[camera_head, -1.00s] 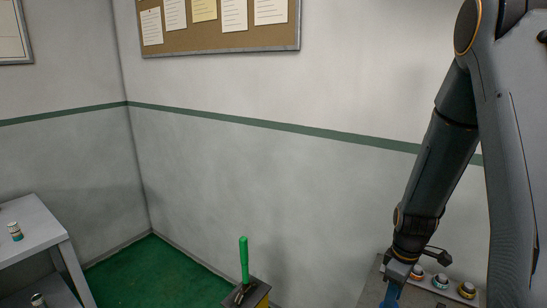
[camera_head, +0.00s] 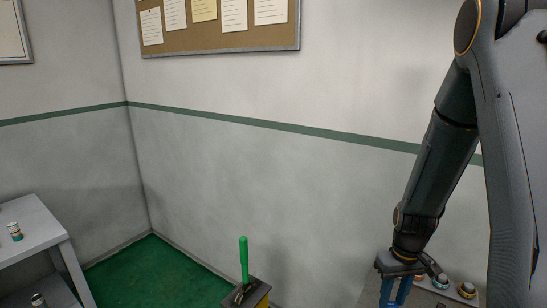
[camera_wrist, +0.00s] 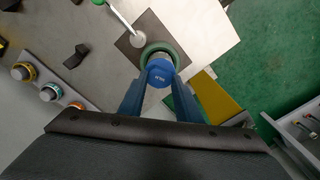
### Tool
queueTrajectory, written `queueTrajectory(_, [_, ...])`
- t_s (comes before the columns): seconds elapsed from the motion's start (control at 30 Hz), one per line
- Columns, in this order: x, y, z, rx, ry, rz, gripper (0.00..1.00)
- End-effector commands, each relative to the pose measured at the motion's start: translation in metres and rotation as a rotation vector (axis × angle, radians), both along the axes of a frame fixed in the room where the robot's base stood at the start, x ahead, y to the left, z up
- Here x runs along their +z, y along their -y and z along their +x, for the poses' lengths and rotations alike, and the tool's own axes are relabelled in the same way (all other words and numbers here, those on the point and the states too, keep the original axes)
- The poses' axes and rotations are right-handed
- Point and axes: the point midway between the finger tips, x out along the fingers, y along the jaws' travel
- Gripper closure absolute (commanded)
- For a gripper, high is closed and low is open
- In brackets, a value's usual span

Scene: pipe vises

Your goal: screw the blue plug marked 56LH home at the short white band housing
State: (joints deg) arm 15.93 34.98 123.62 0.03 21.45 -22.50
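The blue plug (camera_wrist: 160,74) shows from its end face in the wrist view, with small dark marking too small to read surely. My gripper (camera_wrist: 161,78) has its two blue fingers on either side of the plug, and they appear shut on it. A green-rimmed round ring (camera_wrist: 160,49) lies just beyond the plug, which overlaps its near edge in the picture. I cannot tell whether the plug touches it. I cannot make out a short white band on a housing. In the head view my gripper (camera_head: 394,291) points down at the bottom edge; plug and ring are hidden there.
A grey ledge (camera_wrist: 33,58) with several colour-ringed round fittings lies left in the wrist view. A pale rod (camera_wrist: 122,20) with a round end is near the ring. A yellow block (camera_wrist: 216,97) is at right. A grey table (camera_head: 30,232) stands far left.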

Motion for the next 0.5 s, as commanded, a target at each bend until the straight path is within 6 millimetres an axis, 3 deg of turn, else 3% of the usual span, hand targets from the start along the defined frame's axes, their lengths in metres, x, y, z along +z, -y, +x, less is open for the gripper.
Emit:
queueTrajectory(0.07, [-0.0001, 0.0001, 0.0, 0.0, 0.0, 0.0, 1.0])
queueTrajectory(0.5, [-0.0001, 0.0002, -0.0001, 0.03, 0.0, 0.0, 1.0])
